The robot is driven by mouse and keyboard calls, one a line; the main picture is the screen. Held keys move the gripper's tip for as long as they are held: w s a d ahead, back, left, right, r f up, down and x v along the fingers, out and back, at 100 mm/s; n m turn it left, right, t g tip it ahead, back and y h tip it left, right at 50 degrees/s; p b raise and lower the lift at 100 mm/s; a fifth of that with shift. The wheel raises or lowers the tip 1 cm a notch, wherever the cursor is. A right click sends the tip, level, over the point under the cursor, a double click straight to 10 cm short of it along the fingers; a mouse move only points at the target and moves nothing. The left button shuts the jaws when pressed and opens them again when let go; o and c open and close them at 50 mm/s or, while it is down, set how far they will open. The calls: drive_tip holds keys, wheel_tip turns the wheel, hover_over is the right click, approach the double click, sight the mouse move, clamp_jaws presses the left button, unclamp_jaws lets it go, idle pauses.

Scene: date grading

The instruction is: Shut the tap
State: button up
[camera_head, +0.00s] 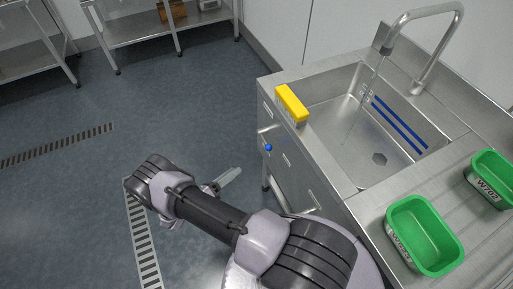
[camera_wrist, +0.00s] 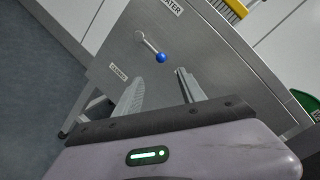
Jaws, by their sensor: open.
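The tap's control is a short metal lever with a blue ball knob (camera_wrist: 162,57) on the steel front panel of the sink unit. The knob also shows in the head view (camera_head: 268,147). In the wrist view the lever slants down to the right from its pivot. A label reading "WATER" is above it, and a small label, seemingly "CLOSED", is below left. The curved spout (camera_head: 437,12) stands over the basin, with a thin line like a water stream below it. My gripper (camera_head: 230,178) is open and empty, apart from the knob; its fingers (camera_wrist: 158,88) point toward the panel.
A yellow-topped box (camera_head: 292,103) sits at the sink unit's left edge. Two green trays (camera_head: 398,238) (camera_head: 478,166) stand on the counter at right. Steel shelves (camera_head: 140,35) stand at the back. The floor left of my arm is clear, with drain grates.

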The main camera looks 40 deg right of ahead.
drive_tip(key=d+b, duration=0.2)
drive_tip(key=d, duration=1.4)
drive_tip(key=shift+w, duration=0.3)
clamp_jaws()
drive_tip(key=shift+w+r, duration=0.1)
